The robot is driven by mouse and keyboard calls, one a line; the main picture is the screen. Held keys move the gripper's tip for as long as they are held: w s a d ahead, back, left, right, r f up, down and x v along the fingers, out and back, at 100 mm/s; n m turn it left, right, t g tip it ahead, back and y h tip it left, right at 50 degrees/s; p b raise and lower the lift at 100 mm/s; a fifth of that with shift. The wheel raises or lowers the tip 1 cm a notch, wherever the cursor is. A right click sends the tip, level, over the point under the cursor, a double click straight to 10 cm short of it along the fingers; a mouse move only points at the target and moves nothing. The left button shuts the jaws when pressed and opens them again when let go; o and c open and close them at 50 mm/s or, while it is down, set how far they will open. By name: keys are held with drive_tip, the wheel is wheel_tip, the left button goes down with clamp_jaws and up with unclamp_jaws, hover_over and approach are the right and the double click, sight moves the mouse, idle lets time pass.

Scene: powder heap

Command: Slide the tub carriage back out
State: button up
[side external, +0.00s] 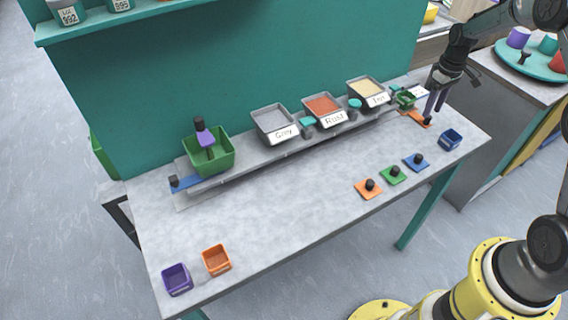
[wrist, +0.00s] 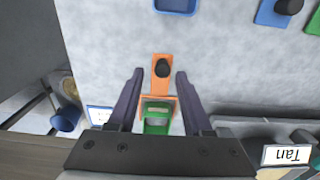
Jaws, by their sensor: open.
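The carriage is an orange slide with a black knob, seen in the wrist view (wrist: 162,85) and at the table's right end in the side view (side external: 418,117). A small green tub (wrist: 156,126) sits at its inner end, also visible in the side view (side external: 406,99). My gripper (wrist: 160,75) is open. In the wrist view its two purple fingers lie either side of the orange handle and knob, apart from them. In the side view my gripper (side external: 434,112) is just above the knob; its exact height is unclear.
Bins labelled Grey (side external: 274,121), Rust (side external: 322,107) and Tan (side external: 367,91) line the raised rail. A blue tub (side external: 450,139) and several knobbed plates lie in front. The table's middle is clear.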

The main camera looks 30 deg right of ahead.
drive_tip(key=shift+r, duration=2.45)
